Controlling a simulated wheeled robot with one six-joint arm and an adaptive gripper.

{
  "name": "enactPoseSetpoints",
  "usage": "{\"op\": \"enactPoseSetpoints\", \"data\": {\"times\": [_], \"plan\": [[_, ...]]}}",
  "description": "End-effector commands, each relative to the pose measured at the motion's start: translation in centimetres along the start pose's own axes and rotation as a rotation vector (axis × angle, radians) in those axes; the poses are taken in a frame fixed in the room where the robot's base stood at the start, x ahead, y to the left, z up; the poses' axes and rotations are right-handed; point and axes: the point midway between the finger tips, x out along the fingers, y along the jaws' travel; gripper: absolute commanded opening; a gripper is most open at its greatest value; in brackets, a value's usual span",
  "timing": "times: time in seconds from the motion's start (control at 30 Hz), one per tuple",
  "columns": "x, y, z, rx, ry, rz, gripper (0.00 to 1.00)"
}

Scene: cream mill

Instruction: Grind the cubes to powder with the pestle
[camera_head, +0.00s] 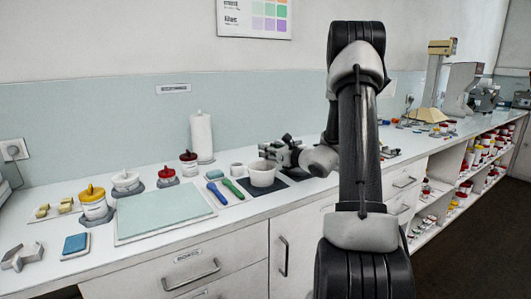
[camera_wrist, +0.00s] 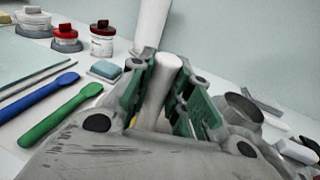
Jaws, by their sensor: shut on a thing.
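My gripper (camera_head: 272,151) is just above the white mortar (camera_head: 262,175), which stands on a dark mat (camera_head: 288,188). In the wrist view my gripper (camera_wrist: 166,85) is shut on a pale cylindrical rod, the pestle (camera_wrist: 160,92), between its green-lined fingers. The pestle's lower end is hidden, so I cannot tell whether it touches anything. The inside of the mortar is not visible, and no cubes show in it. Small yellowish blocks (camera_head: 43,210) lie on a board at the far left of the counter.
A green spatula (camera_head: 233,189) and a blue spatula (camera_head: 216,194) lie left of the mortar, beside a pale green mat (camera_head: 160,213). A small white cup (camera_head: 237,169) stands close to the mortar. A paper roll (camera_head: 201,135) and lidded jars (camera_head: 188,160) stand behind.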

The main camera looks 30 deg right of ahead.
Motion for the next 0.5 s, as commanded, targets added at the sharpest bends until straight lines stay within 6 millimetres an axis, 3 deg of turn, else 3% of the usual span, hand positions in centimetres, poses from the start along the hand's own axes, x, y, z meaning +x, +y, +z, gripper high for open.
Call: {"op": "enactPoseSetpoints", "data": {"times": [0.5], "plan": [[2.4, -0.1, -0.2, 0.001, 0.001, 0.002, 0.00]]}}
